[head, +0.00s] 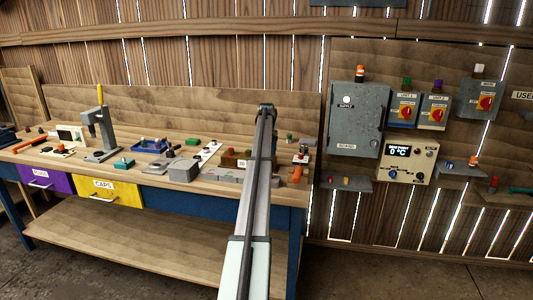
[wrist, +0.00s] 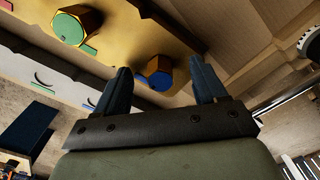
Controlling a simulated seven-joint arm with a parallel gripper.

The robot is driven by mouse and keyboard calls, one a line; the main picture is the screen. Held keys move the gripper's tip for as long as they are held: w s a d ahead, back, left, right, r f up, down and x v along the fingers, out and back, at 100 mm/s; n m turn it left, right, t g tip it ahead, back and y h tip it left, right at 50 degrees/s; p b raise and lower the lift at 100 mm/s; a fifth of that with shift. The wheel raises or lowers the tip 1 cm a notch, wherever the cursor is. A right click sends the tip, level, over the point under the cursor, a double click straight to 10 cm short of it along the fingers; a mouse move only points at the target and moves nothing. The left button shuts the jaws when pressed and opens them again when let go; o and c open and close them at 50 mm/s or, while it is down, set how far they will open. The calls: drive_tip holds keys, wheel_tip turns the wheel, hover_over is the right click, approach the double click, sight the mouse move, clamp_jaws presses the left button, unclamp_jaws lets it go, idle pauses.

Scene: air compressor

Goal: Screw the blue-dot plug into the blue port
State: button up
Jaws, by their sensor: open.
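My gripper (wrist: 160,66) shows in the wrist view with two dark fingers spread apart and nothing held between them. A gold hexagonal piece with a blue face (wrist: 157,78) lies just beyond the fingertips, between them in the picture. I cannot tell whether it is the blue-dot plug or the fitting of the blue port. Another gold hexagonal piece with green and red marks (wrist: 78,26) is at the upper left, on a yellowish surface. In the head view my arm reaches over the bench, and the gripper's fingers cannot be made out. No plug is clearly identifiable there.
The wooden bench (head: 55,168) carries a press (head: 99,128), a brown block (head: 235,159), grey blocks (head: 183,170) and small parts. A purple drawer (head: 45,181) and a yellow drawer (head: 105,191) are below. Grey control boxes (head: 355,120) hang at right.

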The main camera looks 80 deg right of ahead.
drive_tip(key=shift+r, duration=0.15)
wheel_tip(320, 180, up, 18)
drive_tip(key=shift+r, duration=0.15)
idle(0.8)
